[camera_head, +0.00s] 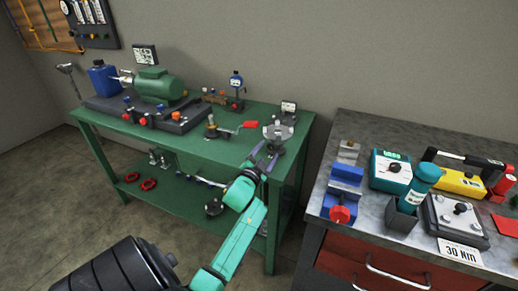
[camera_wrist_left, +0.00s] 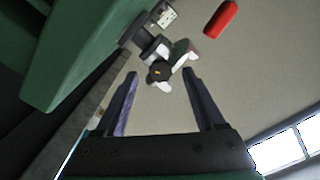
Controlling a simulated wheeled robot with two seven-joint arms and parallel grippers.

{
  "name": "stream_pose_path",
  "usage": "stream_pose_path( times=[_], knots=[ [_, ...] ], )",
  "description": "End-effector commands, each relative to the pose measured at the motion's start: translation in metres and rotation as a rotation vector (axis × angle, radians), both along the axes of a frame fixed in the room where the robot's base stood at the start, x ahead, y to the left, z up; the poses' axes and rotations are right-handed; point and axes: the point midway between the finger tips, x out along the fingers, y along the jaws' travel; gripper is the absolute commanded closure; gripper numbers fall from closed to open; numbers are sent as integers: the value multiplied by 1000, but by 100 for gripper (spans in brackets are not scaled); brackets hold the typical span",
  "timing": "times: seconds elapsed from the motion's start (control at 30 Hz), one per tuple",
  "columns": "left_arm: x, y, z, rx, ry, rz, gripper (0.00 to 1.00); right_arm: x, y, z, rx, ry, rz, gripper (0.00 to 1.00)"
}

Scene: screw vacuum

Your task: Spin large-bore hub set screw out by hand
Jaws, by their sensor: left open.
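My left gripper (camera_head: 266,154) is open near the right end of the green bench, just below and in front of a grey, flared hub-like part (camera_head: 278,132) with a small upright piece on top. In the left wrist view, the open fingers of my left gripper (camera_wrist_left: 160,82) point toward a dark stepped part with pale lobes (camera_wrist_left: 158,52). A dark round end (camera_wrist_left: 158,72) with a small orange mark lies between and just beyond the fingertips, with nothing gripped. I cannot tell clearly which piece is the set screw. My right gripper is not in view.
The green bench (camera_head: 230,152) carries a green motor (camera_head: 158,84) and a red-handled crank (camera_head: 249,125) left of the hub part. The red handle also shows in the left wrist view (camera_wrist_left: 221,18). A grey-topped cabinet (camera_head: 383,132) with a blue vise (camera_head: 345,180) stands at right.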

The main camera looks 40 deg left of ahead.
Motion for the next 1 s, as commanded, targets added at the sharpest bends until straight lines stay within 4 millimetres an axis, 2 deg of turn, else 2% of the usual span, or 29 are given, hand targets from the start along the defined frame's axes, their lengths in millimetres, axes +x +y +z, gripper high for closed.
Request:
stream_pose_path(
  times=[0.3,0.43,0.6,1.0],
  knots=[
    [-86,-29,-3,-3,5,2,29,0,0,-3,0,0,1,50],
    [-112,-38,-2,-3,2,1,29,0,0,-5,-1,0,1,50],
    [-123,-42,0,-1,-1,1,29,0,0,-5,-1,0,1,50],
    [-122,-42,0,-1,0,0,29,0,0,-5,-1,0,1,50]
  ],
)
